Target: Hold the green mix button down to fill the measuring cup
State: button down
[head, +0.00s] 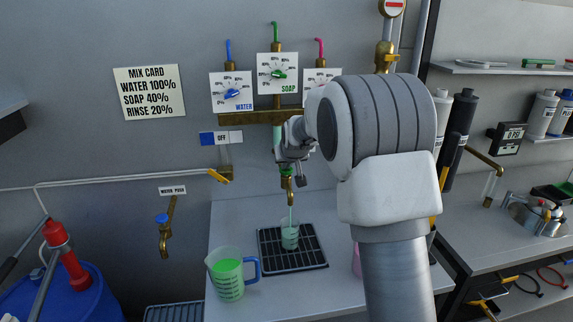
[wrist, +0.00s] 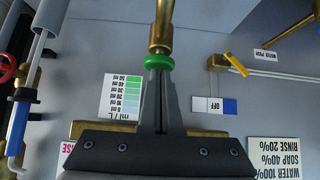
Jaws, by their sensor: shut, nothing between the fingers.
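My gripper (head: 287,165) is shut and empty at the brass mix spout (head: 290,190). In the wrist view its closed fingertips (wrist: 161,78) meet the green mix button (wrist: 158,62), a green ring on the brass spout; I cannot tell how far it is pressed. In the head view the button is mostly hidden by the gripper. A thin pale green stream runs from the spout into the small clear measuring cup (head: 290,234), which stands upright on the black drip grate (head: 310,262). Pale green liquid shows in the cup; its level is too small to read.
A jug of green liquid (head: 228,272) with a blue handle stands left of the grate. Water, soap and pink-tubed dials (head: 277,74) are on the wall above. A mix card (head: 149,92) hangs left. My arm hides the counter's right part.

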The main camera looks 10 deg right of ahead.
jog(key=w+r+v, duration=0.2)
jog(key=v, duration=1.1)
jog(key=shift+p, duration=0.35)
jog(key=s+r+g, duration=0.2)
jog(key=s, duration=1.7)
jog(key=s+f, duration=0.3)
jog(key=s, duration=0.6)
jog(key=s+f+g, duration=0.1)
jog(key=s+f, duration=0.2)
jog(key=s, duration=0.6)
jog(key=shift+s, duration=0.35)
